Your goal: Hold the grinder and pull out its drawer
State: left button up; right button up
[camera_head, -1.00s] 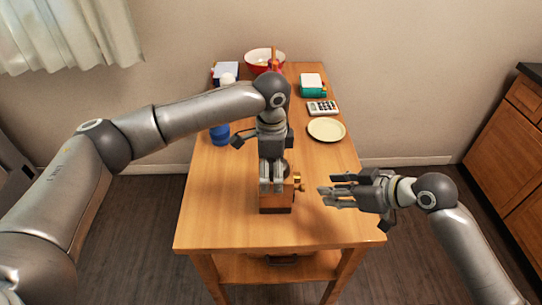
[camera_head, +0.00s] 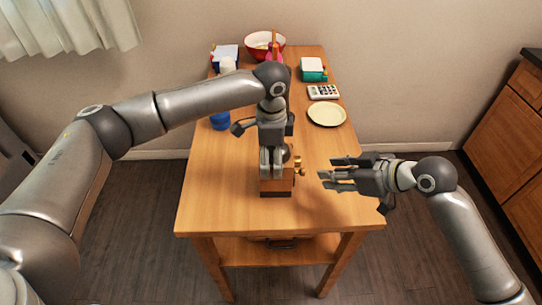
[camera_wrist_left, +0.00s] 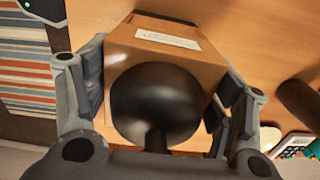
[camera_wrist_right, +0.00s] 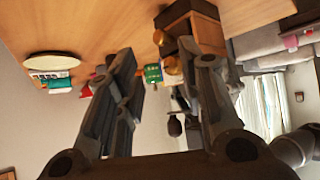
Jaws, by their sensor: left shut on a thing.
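The grinder (camera_head: 276,187) stands on the wooden table as a brown wooden box with a dark round top. My left gripper (camera_head: 271,163) comes down from above and is shut on it, with a finger on either side of the box. In the left wrist view, the box (camera_wrist_left: 185,55) and dark dome (camera_wrist_left: 155,100) lie between the fingers. My right gripper (camera_head: 328,180) is open and empty, a short gap right of the knobs. The drawer's edges cannot be made out.
A cream plate (camera_head: 327,114), a calculator (camera_head: 323,92), a green-and-white item (camera_head: 313,69) and a red bowl (camera_head: 265,46) stand toward the back. A blue item (camera_head: 220,121) stands left of the left wrist. The table's front and right side are clear.

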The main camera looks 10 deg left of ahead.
pick_arm(q)
jog(key=c, duration=0.5)
pick_arm(e)
jog(key=shift+o, duration=0.5)
pick_arm(q)
jog(key=shift+f, duration=0.1)
jog(key=shift+s, duration=0.1)
pick_arm(e)
jog(key=w+d+f+n+g+y, duration=0.2)
jog(key=w+d+n+g+y, duration=0.3)
jog(key=n, duration=0.3)
jog(key=x, duration=1.1)
jog(key=shift+s+a+f, duration=0.15)
jog(key=shift+s+f, duration=0.1)
jog(key=shift+f, duration=0.05)
